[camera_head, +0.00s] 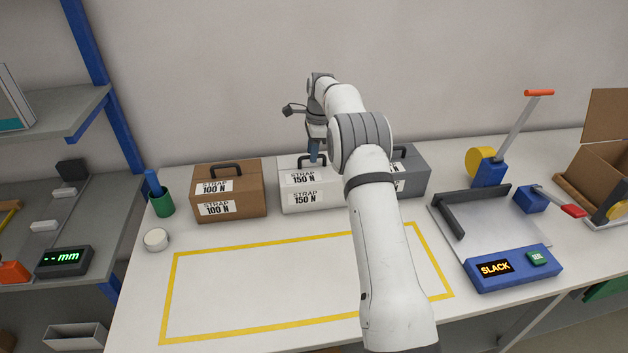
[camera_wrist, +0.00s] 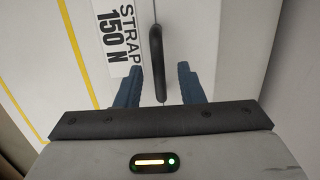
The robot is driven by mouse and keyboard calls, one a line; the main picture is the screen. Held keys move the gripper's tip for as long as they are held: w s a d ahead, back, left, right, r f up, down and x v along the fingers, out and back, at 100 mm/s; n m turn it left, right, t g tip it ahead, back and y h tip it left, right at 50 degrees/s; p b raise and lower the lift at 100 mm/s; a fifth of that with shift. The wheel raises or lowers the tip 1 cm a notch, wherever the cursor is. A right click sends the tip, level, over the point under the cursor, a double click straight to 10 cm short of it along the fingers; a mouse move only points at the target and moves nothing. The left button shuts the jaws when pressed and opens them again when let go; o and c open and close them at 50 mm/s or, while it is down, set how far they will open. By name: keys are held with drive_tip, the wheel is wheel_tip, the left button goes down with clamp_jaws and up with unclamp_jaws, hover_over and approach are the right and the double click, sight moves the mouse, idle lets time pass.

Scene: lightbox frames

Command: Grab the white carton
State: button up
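The white carton (camera_head: 297,202) stands on the table between a brown and a grey carton, with "STRAP 150 N" labels on its top and front. In the wrist view its white top (camera_wrist: 205,35) and dark handle (camera_wrist: 157,60) fill the middle. My gripper (camera_head: 314,155) is above the carton, pointing down. In the wrist view the blue fingers of my gripper (camera_wrist: 158,85) are apart, one on each side of the handle. A gap shows between each finger and the handle. My arm hides the carton's right part in the head view.
The brown carton (camera_head: 230,191) is close on the left, the grey carton (camera_head: 411,172) on the right. A yellow-taped rectangle (camera_head: 262,248) in front is empty apart from my arm crossing it. A strapping device with a "SLACK" display (camera_head: 512,268) stands at right. A green cup (camera_head: 161,202) stands at left.

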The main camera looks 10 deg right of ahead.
drive_tip(key=shift+a+f, duration=0.1)
drive_tip(key=shift+f, duration=1.25)
drive_tip(key=shift+c, duration=0.3)
clamp_jaws()
drive_tip(key=shift+r, duration=0.15)
